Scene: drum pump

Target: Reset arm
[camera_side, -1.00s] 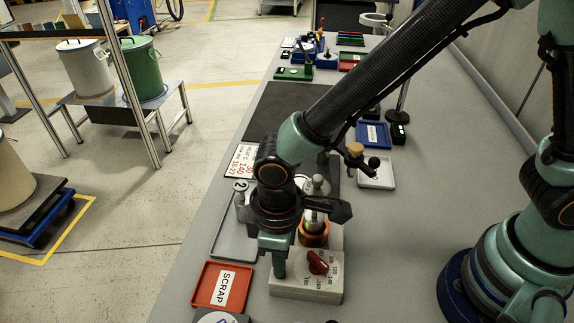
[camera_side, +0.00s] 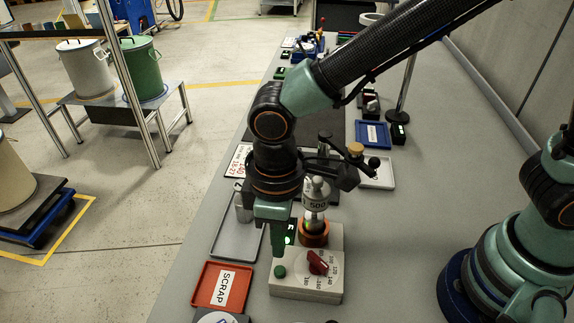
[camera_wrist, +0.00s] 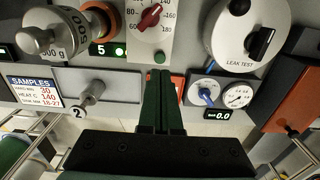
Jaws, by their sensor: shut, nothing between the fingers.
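My gripper (camera_side: 277,252) is shut and empty, its green fingers pointing down just above the green button (camera_side: 280,271) of the pale control box (camera_side: 310,292). A small gap shows between the fingertips and the button. In the wrist view my closed fingers (camera_wrist: 160,76) end just below the green button (camera_wrist: 159,57) in the picture. The red dial knob (camera_side: 317,262) sits beside the button on the box. Behind it, a silver 500 g weight (camera_side: 316,192) stands above an orange ring (camera_side: 313,234).
The red SCRAP tray (camera_side: 222,287) lies left of the box. A grey tray (camera_side: 237,240) is behind it. The wrist view shows a display (camera_wrist: 108,49) reading 5 with a green light, the leak test dial (camera_wrist: 245,35) and gauges (camera_wrist: 238,96).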

